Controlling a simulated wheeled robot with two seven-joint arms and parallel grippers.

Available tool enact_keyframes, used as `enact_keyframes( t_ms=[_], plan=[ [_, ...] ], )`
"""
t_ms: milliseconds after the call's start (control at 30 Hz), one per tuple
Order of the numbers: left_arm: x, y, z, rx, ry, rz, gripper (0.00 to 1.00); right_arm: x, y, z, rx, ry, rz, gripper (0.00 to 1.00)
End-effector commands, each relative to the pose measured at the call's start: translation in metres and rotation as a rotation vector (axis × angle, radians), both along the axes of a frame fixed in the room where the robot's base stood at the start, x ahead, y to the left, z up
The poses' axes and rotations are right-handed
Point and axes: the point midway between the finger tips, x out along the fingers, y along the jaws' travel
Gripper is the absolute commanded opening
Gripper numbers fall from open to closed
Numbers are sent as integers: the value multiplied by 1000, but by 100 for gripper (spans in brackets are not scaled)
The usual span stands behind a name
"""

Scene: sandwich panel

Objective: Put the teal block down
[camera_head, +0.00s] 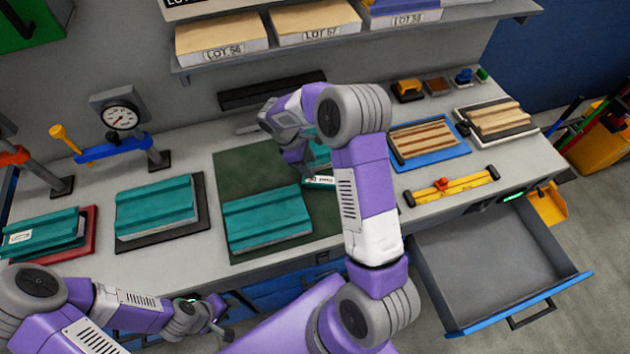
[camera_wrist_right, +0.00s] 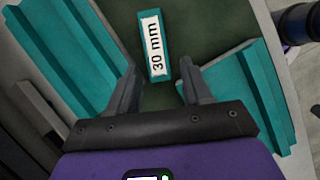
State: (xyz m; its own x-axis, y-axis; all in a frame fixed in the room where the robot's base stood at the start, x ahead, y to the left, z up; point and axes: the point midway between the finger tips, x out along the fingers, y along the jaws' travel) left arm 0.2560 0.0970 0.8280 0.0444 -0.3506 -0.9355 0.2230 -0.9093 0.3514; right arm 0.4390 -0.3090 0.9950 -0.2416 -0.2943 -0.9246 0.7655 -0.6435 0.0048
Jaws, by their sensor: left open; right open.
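A small teal block (camera_head: 319,181) with a white "30 mm" label lies on the dark green mat (camera_head: 245,165), between two teal ribbed panels. In the right wrist view, the teal block (camera_wrist_right: 154,45) lies just beyond the fingertips of my right gripper (camera_wrist_right: 158,82), which is open with nothing between its fingers. In the head view my right gripper (camera_head: 303,166) is low over the mat at the block's left end. The front teal panel (camera_head: 268,218) lies nearer; the rear one (camera_head: 318,152) is partly hidden by my arm. My left gripper (camera_head: 217,318) is open and empty before the bench's front edge.
More teal panels lie on a black tray (camera_head: 203,205) and a red tray (camera_head: 92,228) to the left. A blue tray (camera_head: 462,150) with striped wood and a yellow level (camera_head: 450,187) are to the right. An open drawer (camera_head: 490,262) juts out at front right.

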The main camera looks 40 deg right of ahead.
Motion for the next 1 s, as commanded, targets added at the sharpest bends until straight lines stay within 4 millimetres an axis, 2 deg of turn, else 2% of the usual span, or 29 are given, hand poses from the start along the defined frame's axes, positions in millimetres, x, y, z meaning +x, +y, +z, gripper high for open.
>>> enact_keyframes(
  t_ms=[33, 100, 367, 700, 1000],
  plan=[
    [0, 0, -10, 0, -1, 0, 43, 0, 0, -10, 0, 0, 0, 49],
    [1, 0, -14, 0, -2, 1, 43, 0, 0, -14, 0, 0, 0, 49],
    [1, 0, -14, 0, -2, 1, 43, -6, -7, -36, 1, 3, 0, 49],
    [1, 0, -14, 0, -2, 1, 43, -14, -19, -80, 1, 1, 0, 49],
    [1, 0, -14, 0, -2, 1, 43, -15, -21, -85, 1, -2, 0, 49]
  ],
)
